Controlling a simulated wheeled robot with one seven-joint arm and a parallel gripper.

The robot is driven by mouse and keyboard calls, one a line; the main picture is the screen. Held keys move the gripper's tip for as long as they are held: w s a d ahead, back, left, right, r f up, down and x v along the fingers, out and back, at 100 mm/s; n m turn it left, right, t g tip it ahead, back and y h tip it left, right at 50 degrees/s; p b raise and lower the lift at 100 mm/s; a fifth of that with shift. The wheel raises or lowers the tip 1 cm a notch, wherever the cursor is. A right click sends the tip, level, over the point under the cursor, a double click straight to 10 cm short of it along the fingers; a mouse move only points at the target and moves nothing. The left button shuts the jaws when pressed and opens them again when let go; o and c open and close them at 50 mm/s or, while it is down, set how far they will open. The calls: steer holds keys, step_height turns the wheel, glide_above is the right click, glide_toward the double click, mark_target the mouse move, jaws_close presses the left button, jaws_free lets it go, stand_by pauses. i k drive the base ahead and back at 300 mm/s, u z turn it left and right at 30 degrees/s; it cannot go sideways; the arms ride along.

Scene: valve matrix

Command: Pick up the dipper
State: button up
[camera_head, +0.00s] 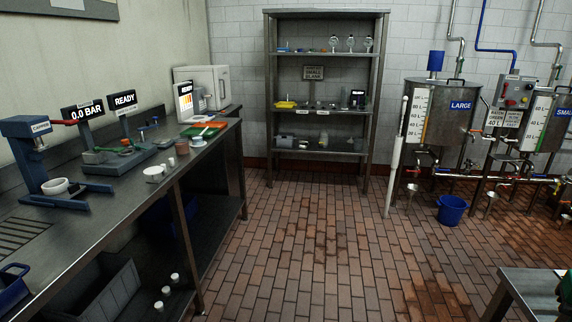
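I cannot pick out the dipper for certain. Small metal cups (411,188) are at the taps below the tanks; one more is further right (491,199). Any of these could be the dipper, but they are too small to tell. My gripper is not in view.
A long steel bench (140,195) with instruments runs along the left. A shelf rack (325,95) stands at the back wall. A blue bucket (452,210) is on the floor by the tanks. A table corner (535,285) is at the lower right. The brick floor between is clear.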

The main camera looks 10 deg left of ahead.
mark_target(198, 141)
steer(key=u, duration=0.2)
steer(key=i, duration=1.15)
steer(key=u, duration=0.35)
steer(key=i, duration=1.2)
steer(key=u, duration=0.45)
steer(key=i, duration=1.45)
steer(key=u, duration=0.2)
